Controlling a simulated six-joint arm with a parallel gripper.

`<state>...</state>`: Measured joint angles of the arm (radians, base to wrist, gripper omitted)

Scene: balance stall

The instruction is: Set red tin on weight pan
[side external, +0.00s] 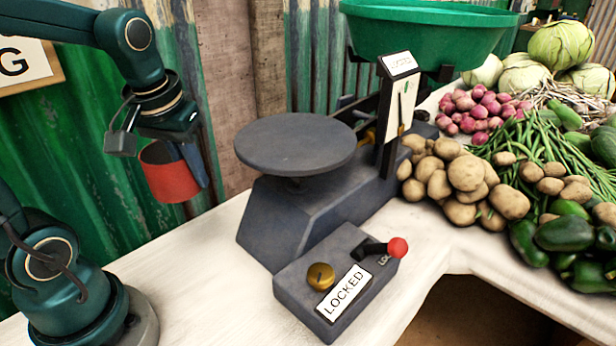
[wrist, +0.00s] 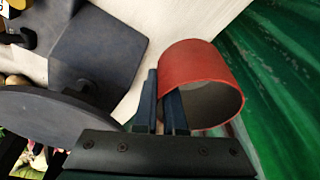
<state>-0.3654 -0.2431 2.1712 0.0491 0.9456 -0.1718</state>
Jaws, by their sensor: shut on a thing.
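The red tin (side external: 168,180) hangs from my gripper (side external: 192,168) in the air, left of the scale and apart from it. In the wrist view the tin (wrist: 195,62) is an open hollow cylinder. My gripper's fingers (wrist: 163,82) are shut on its wall, one finger seeming to be inside the mouth. The weight pan (side external: 295,143) is a flat round dark grey plate, empty, on the left of the scale. Its edge shows at the lower left of the wrist view (wrist: 45,122).
The grey scale body (side external: 310,218) stands on the white counter (side external: 190,270). In front is a control box (side external: 300,275) labelled LOCKED, with a red-knobbed lever (side external: 397,248) and a brass knob (side external: 320,276). A green bowl (side external: 430,30) is behind; potatoes (side external: 465,180) lie right.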

